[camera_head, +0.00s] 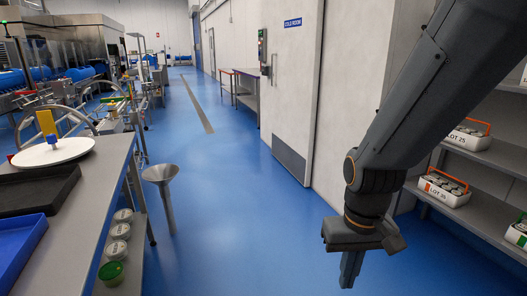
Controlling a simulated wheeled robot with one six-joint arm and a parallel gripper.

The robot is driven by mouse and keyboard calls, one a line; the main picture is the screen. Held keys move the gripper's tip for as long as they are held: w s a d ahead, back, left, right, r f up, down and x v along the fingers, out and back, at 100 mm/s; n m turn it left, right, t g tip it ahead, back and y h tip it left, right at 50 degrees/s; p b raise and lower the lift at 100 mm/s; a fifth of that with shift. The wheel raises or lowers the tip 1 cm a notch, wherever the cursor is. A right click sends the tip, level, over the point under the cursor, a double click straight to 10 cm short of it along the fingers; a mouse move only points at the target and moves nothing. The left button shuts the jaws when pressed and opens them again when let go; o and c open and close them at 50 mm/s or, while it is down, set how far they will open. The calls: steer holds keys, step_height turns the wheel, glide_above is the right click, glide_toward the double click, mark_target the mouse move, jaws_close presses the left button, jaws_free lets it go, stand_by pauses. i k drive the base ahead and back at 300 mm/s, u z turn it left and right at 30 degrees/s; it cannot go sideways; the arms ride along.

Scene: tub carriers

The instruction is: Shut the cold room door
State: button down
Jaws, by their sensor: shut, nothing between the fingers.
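The white cold room door (294,95) is in the right middle of the view, with a dark kick plate low on its face. A blue COLD ROOM sign (292,23) shows near its top. A slim upright handle (274,66) is near its left edge. I cannot tell from this view whether the door is ajar or fully shut. My gripper (351,270) hangs at the lower right, in front of the door and apart from it. Its fingers point down, together and empty. My arm hides part of the wall to the right of the door.
A grey shelf unit (484,216) with tub carriers (444,188) stands at the right. A bench (105,185) with trays and a white disc is at the left. A funnel-topped stand (167,197) is beside it. A small table (247,88) stands beyond the door. The blue floor between is clear.

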mark_target(298, 25)
steer(key=i, duration=3.65)
steer(key=z, duration=0.3)
